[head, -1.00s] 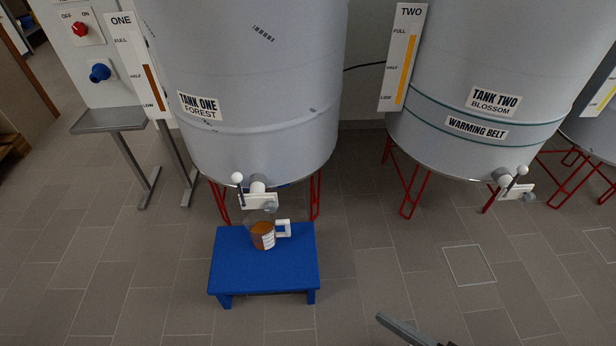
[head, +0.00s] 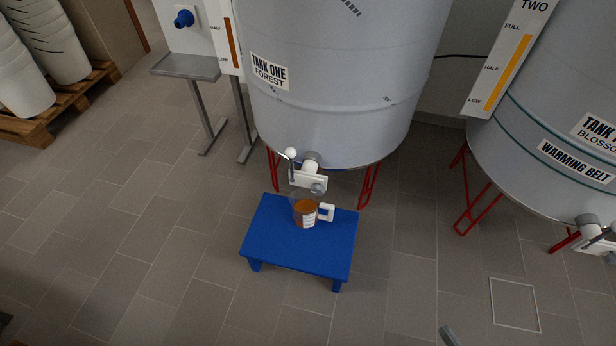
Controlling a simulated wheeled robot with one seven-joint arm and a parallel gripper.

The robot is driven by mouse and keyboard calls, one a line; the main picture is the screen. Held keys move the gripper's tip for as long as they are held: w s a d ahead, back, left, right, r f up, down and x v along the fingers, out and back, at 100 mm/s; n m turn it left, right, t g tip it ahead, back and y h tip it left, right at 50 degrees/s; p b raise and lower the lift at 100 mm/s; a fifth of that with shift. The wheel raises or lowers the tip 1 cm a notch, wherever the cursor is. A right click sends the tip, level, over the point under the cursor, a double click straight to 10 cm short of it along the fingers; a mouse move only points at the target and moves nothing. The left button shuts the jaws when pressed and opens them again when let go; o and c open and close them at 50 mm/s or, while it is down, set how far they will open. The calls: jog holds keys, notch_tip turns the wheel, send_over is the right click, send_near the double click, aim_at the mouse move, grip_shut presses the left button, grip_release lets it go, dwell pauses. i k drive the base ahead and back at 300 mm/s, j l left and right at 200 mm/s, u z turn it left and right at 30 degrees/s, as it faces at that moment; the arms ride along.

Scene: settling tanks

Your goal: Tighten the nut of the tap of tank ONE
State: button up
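Tank ONE (head: 340,80) is a large grey drum labelled "TANK ONE FOREST", standing on red legs. The nut cannot be clearly told apart from the tap's other parts at this size. A clear jug (head: 305,213) with amber-brown contents and a white handle stands under the tap on a blue stool (head: 270,248). My gripper cannot be made out; only a grey piece, perhaps of my arm, shows at the bottom edge.
Tank TWO (head: 530,150), with a warming belt, stands to the right, its tap at the right edge. A grey metal stand (head: 186,66) is left of tank ONE. White buckets (head: 25,75) sit on a wooden pallet (head: 60,112) at far left. The tiled floor in front is clear.

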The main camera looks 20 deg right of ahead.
aim_at(318, 190)
jog(key=i+j+u, duration=0.3)
jog(key=j, duration=0.15)
jog(key=i+j+u, duration=0.25)
jog(key=i+j, duration=0.15)
